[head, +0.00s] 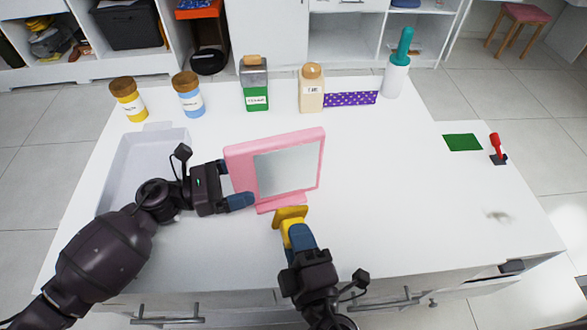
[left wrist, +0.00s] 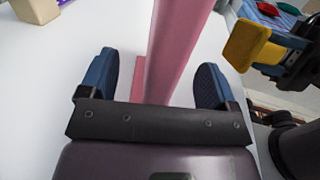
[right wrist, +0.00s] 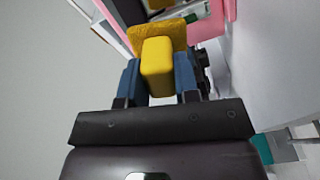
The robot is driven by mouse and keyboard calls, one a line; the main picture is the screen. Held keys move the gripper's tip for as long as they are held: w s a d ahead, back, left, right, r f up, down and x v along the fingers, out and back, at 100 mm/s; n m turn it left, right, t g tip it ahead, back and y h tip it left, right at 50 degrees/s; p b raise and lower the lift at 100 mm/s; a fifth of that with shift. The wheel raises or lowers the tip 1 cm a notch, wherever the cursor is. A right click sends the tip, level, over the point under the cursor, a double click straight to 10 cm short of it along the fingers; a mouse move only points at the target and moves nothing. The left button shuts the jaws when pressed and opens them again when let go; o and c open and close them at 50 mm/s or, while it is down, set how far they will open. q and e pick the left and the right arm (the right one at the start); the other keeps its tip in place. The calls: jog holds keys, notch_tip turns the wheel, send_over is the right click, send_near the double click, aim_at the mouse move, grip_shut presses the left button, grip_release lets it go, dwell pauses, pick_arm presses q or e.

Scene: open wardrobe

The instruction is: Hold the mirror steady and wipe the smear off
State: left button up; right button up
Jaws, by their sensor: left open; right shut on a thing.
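The pink-framed mirror (head: 233,165) stands on its pink base near the middle of the white table, its grey glass facing me. I cannot make out a smear on the glass. My left gripper (head: 238,192) is at the mirror's left edge. In the left wrist view the pink frame (left wrist: 178,45) stands between the two open blue fingers (left wrist: 155,85), with gaps on both sides. My right gripper (head: 297,236) is shut on the yellow wiper (head: 289,215), just in front of the mirror's base. The wiper's yellow handle (right wrist: 157,68) sits between the blue fingers in the right wrist view.
A grey tray (head: 113,170) lies left, partly behind my left arm. Two jars (head: 128,100) (head: 188,95), a green-labelled bottle (head: 256,85), a beige bottle (head: 311,90), a purple dotted cloth (head: 350,98) and a teal-handled brush (head: 398,65) line the back.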

pick_arm(q)
jog(key=r+v, duration=0.1)
jog(key=v, duration=0.7)
jog(key=shift+b, duration=0.35)
dwell(0.4)
jog(key=shift+s, duration=0.1)
dwell(0.4)
